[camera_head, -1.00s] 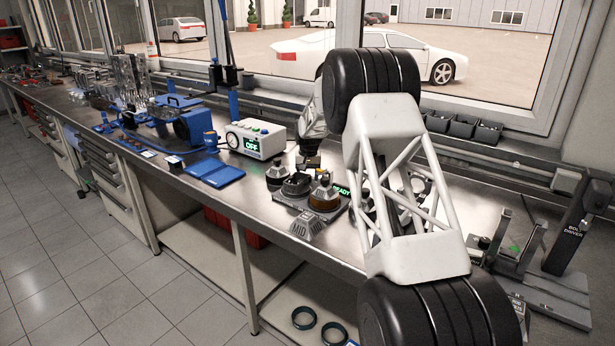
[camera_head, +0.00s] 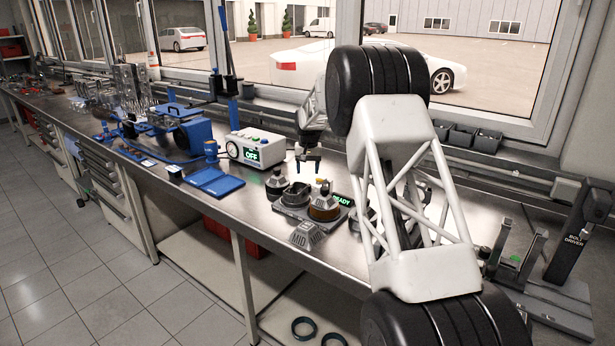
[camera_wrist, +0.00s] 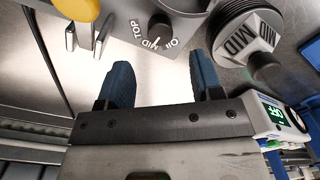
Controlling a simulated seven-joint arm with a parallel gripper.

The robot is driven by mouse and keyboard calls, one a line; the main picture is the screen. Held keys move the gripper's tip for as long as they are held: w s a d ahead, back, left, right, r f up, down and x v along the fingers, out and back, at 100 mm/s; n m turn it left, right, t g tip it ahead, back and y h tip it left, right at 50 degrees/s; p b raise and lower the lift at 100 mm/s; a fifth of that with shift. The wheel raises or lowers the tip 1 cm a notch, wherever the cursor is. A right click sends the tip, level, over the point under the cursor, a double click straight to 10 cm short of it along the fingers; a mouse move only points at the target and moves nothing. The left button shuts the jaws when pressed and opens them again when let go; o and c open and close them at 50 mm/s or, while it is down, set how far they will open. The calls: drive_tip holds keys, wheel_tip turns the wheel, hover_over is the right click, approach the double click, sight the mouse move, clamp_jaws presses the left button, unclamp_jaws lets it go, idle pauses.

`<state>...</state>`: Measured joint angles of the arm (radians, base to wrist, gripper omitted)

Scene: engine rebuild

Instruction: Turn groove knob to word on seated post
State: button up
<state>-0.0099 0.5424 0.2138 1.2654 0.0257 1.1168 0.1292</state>
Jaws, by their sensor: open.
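In the wrist view, the dark round groove knob (camera_wrist: 160,27) is on a grey panel with the words TOP, MID and OIL around its lower edge. Its white pointer mark is by MID. My gripper (camera_wrist: 163,82) is open with nothing between its blue fingers; the knob shows beyond the gap, apart from them. A ribbed round piece (camera_wrist: 238,35) at upper right bears the word MID; I cannot tell for certain if it is the seated post. In the head view, my gripper (camera_head: 308,159) hangs pointing down behind the fixture (camera_head: 345,212) with the READY display.
Dark round pieces (camera_head: 292,195) crowd the fixture. A white box reading OFF (camera_head: 254,148) and a blue tray (camera_head: 215,182) stand left. A bolt driver stand (camera_head: 570,235) is at right.

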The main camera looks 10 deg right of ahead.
drive_tip(key=shift+r, duration=0.3)
drive_tip(key=m, duration=0.6)
drive_tip(key=shift+a+m, duration=0.1)
drive_tip(key=shift+m, duration=0.2)
idle(0.3)
drive_tip(key=shift+f, duration=3.9)
drive_tip(key=c, duration=0.9)
